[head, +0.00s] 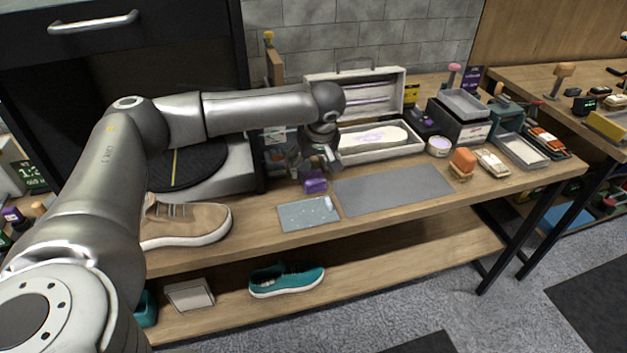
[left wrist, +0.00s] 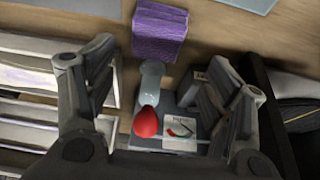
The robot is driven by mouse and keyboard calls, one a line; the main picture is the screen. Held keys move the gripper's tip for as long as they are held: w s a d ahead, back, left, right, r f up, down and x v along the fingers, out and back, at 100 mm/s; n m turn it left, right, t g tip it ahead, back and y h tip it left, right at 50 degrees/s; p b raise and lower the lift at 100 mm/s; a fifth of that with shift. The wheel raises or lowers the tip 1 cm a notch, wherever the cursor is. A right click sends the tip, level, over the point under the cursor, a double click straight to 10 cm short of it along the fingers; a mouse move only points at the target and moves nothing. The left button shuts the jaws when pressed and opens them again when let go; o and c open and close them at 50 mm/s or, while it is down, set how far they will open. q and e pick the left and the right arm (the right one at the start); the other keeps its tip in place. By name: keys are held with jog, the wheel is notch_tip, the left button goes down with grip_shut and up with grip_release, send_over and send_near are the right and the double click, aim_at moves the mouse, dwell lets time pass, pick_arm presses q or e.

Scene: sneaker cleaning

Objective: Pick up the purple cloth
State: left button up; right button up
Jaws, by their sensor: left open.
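The purple cloth (head: 315,181) is a small folded block on the wooden bench, left of the grey mat and behind the small glossy grey-blue sheet. My left gripper (head: 318,163) is just behind and above it, pointing down. In the left wrist view the purple cloth (left wrist: 160,32) lies beyond the fingertips, near the top. The two fingers of my left gripper (left wrist: 160,90) are spread apart with nothing held between them. The cloth looks apart from the fingers. My right gripper is not in either view.
An open white case (head: 380,155) stands behind the grey mat (head: 392,188). A tan sneaker (head: 185,222) sits at the left. A clear bottle with a red top (left wrist: 148,118) shows between my fingers. The grey mat is bare.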

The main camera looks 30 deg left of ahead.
aim_at(312, 174)
pick_arm(q)
jog(key=shift+w+p+x, duration=0.15)
jog(key=shift+p+x, duration=0.15)
jog(key=shift+x, duration=1.05)
jog(key=shift+w+p+x, duration=0.15)
jog(key=shift+p+x, duration=0.1)
jog(key=shift+x, duration=1.15)
jog(key=shift+d+r, duration=0.1)
jog(key=shift+d, duration=0.05)
jog(key=c, duration=0.9)
